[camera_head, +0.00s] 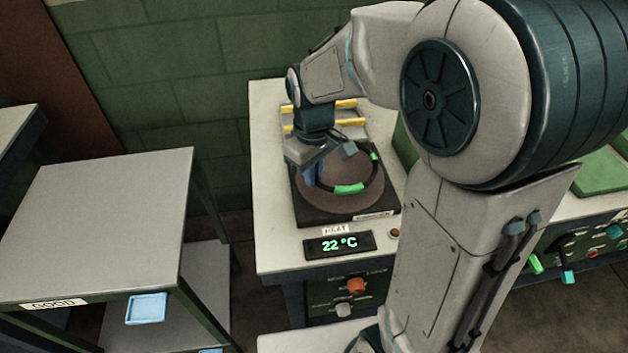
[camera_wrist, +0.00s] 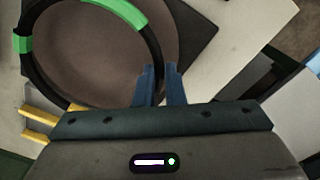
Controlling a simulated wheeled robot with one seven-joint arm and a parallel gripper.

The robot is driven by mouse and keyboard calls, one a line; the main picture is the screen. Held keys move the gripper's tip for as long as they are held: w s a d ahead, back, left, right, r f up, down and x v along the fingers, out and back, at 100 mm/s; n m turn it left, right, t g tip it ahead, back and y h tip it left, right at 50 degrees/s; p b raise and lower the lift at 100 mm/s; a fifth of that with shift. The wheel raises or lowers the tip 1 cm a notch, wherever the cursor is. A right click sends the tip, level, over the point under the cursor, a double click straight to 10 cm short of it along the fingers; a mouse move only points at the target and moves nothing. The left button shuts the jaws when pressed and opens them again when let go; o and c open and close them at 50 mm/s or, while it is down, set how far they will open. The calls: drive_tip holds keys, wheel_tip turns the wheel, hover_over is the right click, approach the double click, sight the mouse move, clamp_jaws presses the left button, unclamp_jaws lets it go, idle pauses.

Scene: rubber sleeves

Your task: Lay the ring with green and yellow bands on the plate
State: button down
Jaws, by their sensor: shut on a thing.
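A black ring (camera_head: 349,188) with green bands is over the round brown plate (camera_head: 340,203) of the heater on the bench. In the wrist view the ring (camera_wrist: 126,13) shows two green bands, and I see no yellow on its visible part. My gripper (camera_head: 313,180) is at the ring's left side in the head view, pointing down. Its blue fingers are shut on the ring's edge in the wrist view (camera_wrist: 160,72). The plate (camera_wrist: 90,55) shows through the ring. I cannot tell whether the ring touches the plate. The part of the ring between the fingers is partly hidden.
The heater's display (camera_head: 340,244) reads 22 °C. A rack with yellow bars (camera_head: 333,105) stands behind the plate. A bare grey table (camera_head: 95,215) labelled GOOD is at the left. My arm hides much of the bench's right side; green objects (camera_head: 598,172) lie beyond it.

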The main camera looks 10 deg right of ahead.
drive_tip(key=shift+f, duration=1.55)
drive_tip(key=shift+f, duration=0.2)
drive_tip(key=c, duration=1.5)
unclamp_jaws()
drive_tip(key=shift+r, duration=0.1)
drive_tip(key=shift+r, duration=0.1)
